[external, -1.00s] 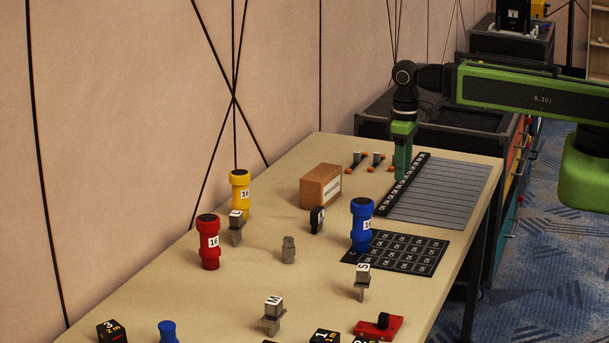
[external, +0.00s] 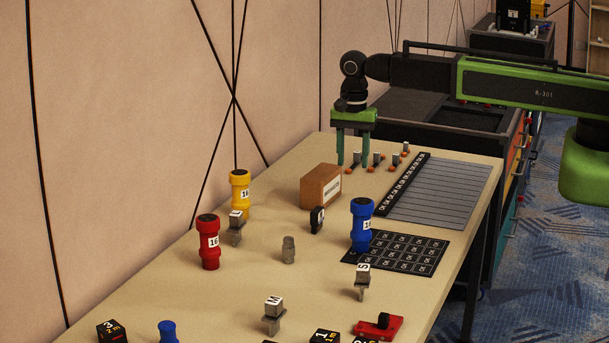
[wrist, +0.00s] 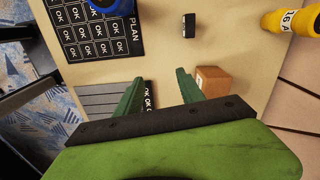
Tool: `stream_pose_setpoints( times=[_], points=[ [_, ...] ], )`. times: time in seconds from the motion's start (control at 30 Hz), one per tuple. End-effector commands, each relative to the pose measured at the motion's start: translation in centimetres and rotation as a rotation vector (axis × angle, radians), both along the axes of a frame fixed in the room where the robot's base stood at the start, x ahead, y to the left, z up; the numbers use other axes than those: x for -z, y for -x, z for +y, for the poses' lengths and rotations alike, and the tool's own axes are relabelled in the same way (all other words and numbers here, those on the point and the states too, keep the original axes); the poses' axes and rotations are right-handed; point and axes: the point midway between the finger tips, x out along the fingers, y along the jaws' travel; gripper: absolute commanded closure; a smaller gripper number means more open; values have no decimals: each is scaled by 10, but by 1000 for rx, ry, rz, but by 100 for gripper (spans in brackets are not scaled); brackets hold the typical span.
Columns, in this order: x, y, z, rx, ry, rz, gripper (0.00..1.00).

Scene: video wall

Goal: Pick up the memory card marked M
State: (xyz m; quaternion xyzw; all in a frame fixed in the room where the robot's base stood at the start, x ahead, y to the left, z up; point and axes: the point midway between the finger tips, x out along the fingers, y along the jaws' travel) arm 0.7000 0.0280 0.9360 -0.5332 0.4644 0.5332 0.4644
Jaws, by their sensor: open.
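A small grey piece with a white block (external: 273,303) on top stands at the near part of the table in the external view. Its letter looks like M or W; I cannot tell which. A similar piece marked S (external: 362,275) stands to its right, and another white-topped piece (external: 236,228) stands by the yellow cylinder. My gripper (external: 353,163) is open and empty over the far end of the table, behind the cardboard box (external: 320,187). Its two green fingers show in the wrist view (wrist: 157,80), apart, with nothing between them. No M piece shows in the wrist view.
Red (external: 209,243), yellow (external: 240,195) and blue (external: 362,224) cylinders stand mid-table. A black OK grid (external: 408,252) and a grey lined panel (external: 447,195) lie at right. Several small orange-footed pieces (external: 378,160) stand near my gripper. A small dark piece (wrist: 189,25) stands beyond the box.

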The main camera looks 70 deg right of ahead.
Motion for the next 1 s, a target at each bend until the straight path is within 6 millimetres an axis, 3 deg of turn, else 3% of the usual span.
stream_pose_setpoints(
  times=[0.03,0.1,0.2,0.3,0.47,0.67,1.0],
  points=[
    [-14,-34,13,95,0,0,55],
    [-21,-57,29,179,0,0,55],
    [-32,-78,50,171,0,0,55],
    [-41,-77,68,145,0,0,55],
    [-36,-75,71,139,0,0,55],
    [-10,-75,71,138,0,0,55],
    [61,-74,70,138,0,0,55]
  ],
)
